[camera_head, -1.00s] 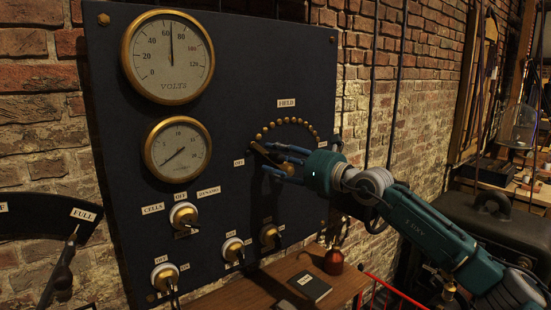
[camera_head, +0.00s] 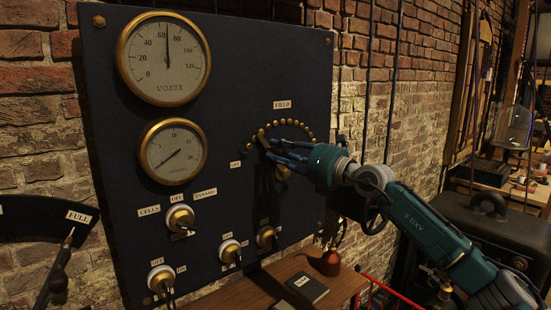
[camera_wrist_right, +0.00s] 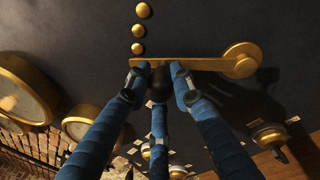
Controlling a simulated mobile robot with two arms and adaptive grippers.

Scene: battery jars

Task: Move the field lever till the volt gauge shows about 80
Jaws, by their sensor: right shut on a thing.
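The field lever (camera_head: 263,138) is a brass arm on the dark panel, under the arc of brass studs and the FIELD label. It tilts up and left from its pivot, its tip by the left part of the arc. The wrist view shows the brass bar (camera_wrist_right: 208,64) and its round pivot. My right gripper (camera_head: 271,151) has its blue fingers closed around the lever's dark knob (camera_wrist_right: 160,75), which they partly hide. The volt gauge (camera_head: 164,75) is at the panel's upper left, its needle nearly upright between 60 and 80, nearer 60. My left gripper is not in view.
A second gauge (camera_head: 173,152) sits below the volt gauge. Several switches, such as the cells/dynamo one (camera_head: 180,217), are lower on the panel.

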